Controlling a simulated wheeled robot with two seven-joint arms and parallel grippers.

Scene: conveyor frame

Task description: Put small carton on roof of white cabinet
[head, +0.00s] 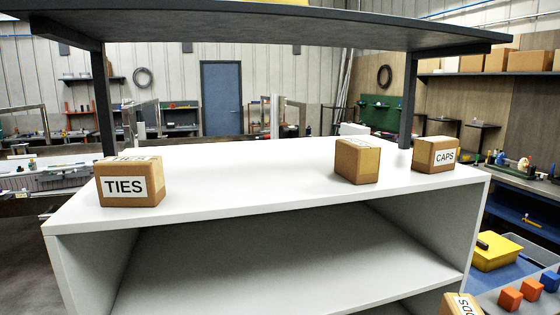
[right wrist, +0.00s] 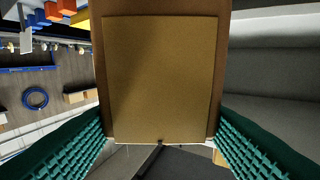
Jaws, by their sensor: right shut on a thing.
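The white cabinet (head: 260,185) stands in front of me in the head view, with its flat white roof and open shelves. My right gripper (right wrist: 161,130) has green ribbed fingers, one on each side of a brown small carton (right wrist: 160,75), and is shut on it. A tilted carton with a partly cut-off label shows at the bottom right of the head view (head: 460,304), beside the cabinet's front and below roof height; it appears to be the held one. My right gripper is out of the head view. My left gripper is in neither view.
On the roof stand a TIES carton (head: 130,181) at left, a carton (head: 357,160) right of centre and a CAPS carton (head: 435,154) at right. The roof between TIES and the middle carton is clear. A dark overhead shelf (head: 270,28) on posts spans above.

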